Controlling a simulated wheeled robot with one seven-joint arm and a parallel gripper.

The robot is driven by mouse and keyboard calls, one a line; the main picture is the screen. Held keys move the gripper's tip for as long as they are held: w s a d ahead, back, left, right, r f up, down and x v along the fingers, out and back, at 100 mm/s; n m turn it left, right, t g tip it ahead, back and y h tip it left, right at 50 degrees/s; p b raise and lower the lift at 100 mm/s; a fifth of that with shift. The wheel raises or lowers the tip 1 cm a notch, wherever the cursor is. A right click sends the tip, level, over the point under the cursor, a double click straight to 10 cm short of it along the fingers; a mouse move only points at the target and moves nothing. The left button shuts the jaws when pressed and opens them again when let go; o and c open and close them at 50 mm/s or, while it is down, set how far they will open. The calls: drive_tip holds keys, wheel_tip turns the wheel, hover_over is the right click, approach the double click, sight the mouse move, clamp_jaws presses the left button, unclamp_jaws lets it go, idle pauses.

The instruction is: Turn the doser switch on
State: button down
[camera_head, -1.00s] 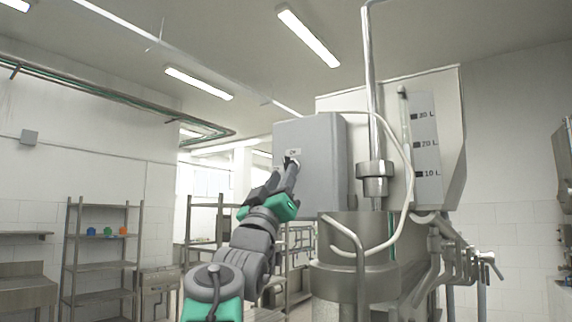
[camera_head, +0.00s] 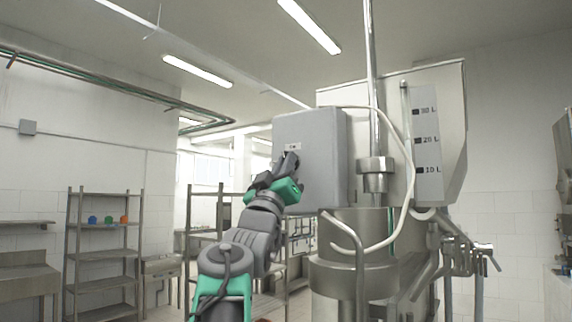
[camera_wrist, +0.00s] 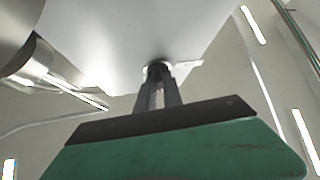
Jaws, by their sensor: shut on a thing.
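The grey doser box (camera_head: 316,180) hangs at the centre of the head view, with a small white label (camera_head: 293,146) on its front face. My gripper (camera_head: 289,161) is at that face, just below the label. In the wrist view my gripper (camera_wrist: 158,88) has its fingers close together on the dark round doser switch (camera_wrist: 157,69), which stands out from the box face. In the head view the fingers hide most of the switch, and I cannot make out its exact setting.
A steel filler vessel (camera_head: 352,262) with pipes stands right of the box, beneath a hopper with litre marks (camera_head: 427,140). A pale hose (camera_head: 408,190) loops beside it. A shelf (camera_head: 104,255) with small coloured items is at the left, well clear.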

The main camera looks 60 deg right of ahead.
idle(0.3)
drive_tip(key=shift+w+m+g+b, duration=0.1)
drive_tip(key=shift+m+g+b, duration=0.4)
drive_tip(key=shift+m+g, duration=3.1)
drive_tip(key=c, duration=1.5)
unclamp_jaws()
drive_tip(key=shift+f, duration=0.1)
drive_tip(key=b+v, duration=0.4)
drive_tip(key=v, duration=0.3)
drive_tip(key=shift+a+f+b, duration=0.25)
drive_tip(key=shift+b, duration=0.05)
